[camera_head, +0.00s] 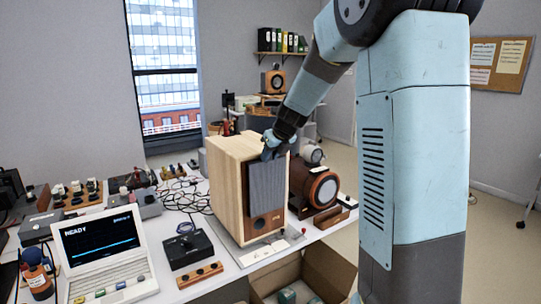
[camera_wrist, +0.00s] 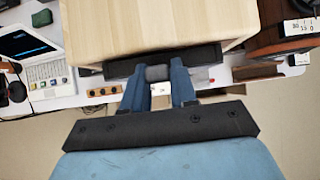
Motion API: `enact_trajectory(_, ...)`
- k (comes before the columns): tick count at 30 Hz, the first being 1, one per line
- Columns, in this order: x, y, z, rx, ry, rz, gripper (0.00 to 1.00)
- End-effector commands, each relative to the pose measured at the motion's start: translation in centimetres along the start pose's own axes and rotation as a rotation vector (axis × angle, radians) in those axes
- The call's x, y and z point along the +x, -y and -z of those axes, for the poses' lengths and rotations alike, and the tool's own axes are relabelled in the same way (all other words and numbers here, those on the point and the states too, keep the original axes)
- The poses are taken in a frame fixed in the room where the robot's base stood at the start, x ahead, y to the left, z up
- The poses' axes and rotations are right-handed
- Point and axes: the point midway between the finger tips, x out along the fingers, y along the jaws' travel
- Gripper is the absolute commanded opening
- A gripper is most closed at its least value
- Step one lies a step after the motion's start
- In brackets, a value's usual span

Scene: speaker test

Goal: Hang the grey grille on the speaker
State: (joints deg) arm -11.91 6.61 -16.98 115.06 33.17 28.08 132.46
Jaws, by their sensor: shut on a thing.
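The speaker (camera_head: 226,190) is a pale wooden box standing upright on the table. It also fills the top middle of the wrist view (camera_wrist: 160,25). The grey grille (camera_head: 267,190) is a ribbed upright panel in front of the upper part of the speaker's front, covering what lies behind it. In the wrist view the grille (camera_wrist: 207,55) shows edge-on as a dark bar along the speaker's front edge. My gripper (camera_head: 270,150) is shut on the grille's top middle; its blue fingers (camera_wrist: 160,78) straddle a grey piece there. I cannot tell whether the grille touches the speaker.
A brown round-fronted speaker (camera_head: 322,190) stands close on the right. A black box (camera_head: 188,248) and a white laptop (camera_head: 100,245) lie to the left. An open cardboard box (camera_head: 325,270) is below the table's front edge.

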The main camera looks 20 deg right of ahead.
Motion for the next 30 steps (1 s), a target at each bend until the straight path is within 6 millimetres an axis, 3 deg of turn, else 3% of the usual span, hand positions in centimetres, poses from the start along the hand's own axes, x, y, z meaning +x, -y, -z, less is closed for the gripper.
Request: enact_trajectory(30,0.67,-0.01,0.48,-0.001,0.0,0.0,0.0)
